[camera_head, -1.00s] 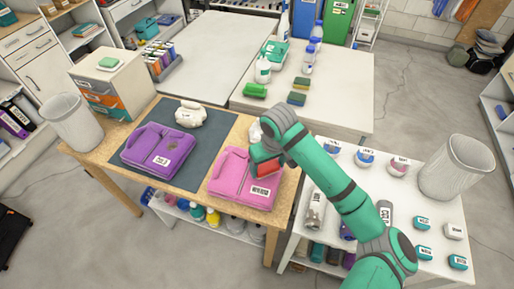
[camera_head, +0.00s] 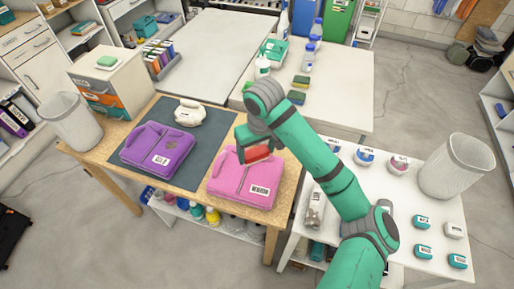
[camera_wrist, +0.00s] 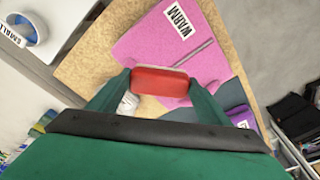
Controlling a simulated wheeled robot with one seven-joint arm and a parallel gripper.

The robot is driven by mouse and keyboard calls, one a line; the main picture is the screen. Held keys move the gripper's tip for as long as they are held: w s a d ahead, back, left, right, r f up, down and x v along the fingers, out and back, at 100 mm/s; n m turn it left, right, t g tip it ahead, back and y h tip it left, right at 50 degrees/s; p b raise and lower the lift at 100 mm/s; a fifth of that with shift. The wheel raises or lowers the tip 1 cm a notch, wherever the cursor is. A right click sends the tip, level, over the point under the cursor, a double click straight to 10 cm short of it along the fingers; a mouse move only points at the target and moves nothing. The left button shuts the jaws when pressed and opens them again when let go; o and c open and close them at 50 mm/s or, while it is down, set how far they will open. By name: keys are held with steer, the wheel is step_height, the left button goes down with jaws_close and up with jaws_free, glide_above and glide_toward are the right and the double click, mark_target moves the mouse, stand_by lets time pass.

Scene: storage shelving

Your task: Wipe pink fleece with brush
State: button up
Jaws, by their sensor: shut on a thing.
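In the head view the red brush (camera_head: 257,153) is at the fleece's upper edge. I cannot tell whether it touches the cloth. The brush's underside is hidden.
A purple fleece (camera_head: 157,149) lies left on the dark mat (camera_head: 203,150), below a white bundle (camera_head: 190,113). A white bin (camera_head: 72,122) stands at the table's left end. A white side table (camera_head: 395,210) with small labelled items is at right.

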steer(key=shift+r, duration=0.95)
steer(key=shift+r, duration=0.1)
